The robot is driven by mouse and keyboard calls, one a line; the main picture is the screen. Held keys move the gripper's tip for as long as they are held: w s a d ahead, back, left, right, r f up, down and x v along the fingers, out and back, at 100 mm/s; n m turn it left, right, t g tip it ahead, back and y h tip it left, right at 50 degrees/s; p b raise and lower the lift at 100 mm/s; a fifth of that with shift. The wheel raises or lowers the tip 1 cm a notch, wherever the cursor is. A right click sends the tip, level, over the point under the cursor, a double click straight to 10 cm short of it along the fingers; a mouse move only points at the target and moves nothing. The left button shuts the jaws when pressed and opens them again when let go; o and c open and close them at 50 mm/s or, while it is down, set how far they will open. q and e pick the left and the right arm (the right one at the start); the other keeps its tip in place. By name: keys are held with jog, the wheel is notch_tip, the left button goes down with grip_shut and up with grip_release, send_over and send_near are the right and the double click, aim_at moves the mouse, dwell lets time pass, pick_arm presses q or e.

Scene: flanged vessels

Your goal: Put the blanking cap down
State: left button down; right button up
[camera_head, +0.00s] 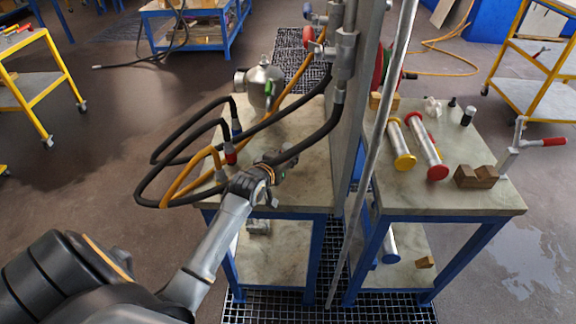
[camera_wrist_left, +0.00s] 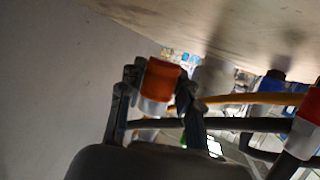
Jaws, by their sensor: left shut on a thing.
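My left gripper (camera_head: 272,180) is over the near part of the left table's top, low and close to the surface. In the left wrist view its two fingers (camera_wrist_left: 158,98) are closed on an orange cap with a pale silvery lower part, which I take as the blanking cap (camera_wrist_left: 163,76). In the head view the cap is mostly hidden by the fingers; only a little orange shows there. I cannot tell whether the cap touches the table. My right gripper is not in view.
Black and yellow hoses (camera_head: 165,172) loop beside my left gripper. A grey post (camera_head: 352,120) stands between the left table (camera_head: 300,190) and the right table (camera_head: 440,203). The right table holds a yellow-ended spool (camera_head: 401,145), a red-ended spool (camera_head: 426,147) and a wooden V-block (camera_head: 477,177).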

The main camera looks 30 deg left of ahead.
aim_at(288, 173)
pick_arm(q)
jog(key=f, duration=0.3)
jog(key=shift+w+d+f, duration=0.1)
jog(key=shift+d+f, duration=0.15)
jog(key=shift+f, duration=0.05)
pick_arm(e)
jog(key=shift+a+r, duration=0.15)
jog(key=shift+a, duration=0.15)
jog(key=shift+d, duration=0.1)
pick_arm(q)
jog(key=c, duration=0.9)
grip_release()
jog(key=shift+f, duration=0.1)
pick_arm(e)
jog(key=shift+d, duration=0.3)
pick_arm(q)
jog(key=v, duration=1.1)
jog(key=shift+s+d+r, duration=0.1)
jog(key=shift+s+r, duration=0.2)
jog(key=shift+s, duration=0.2)
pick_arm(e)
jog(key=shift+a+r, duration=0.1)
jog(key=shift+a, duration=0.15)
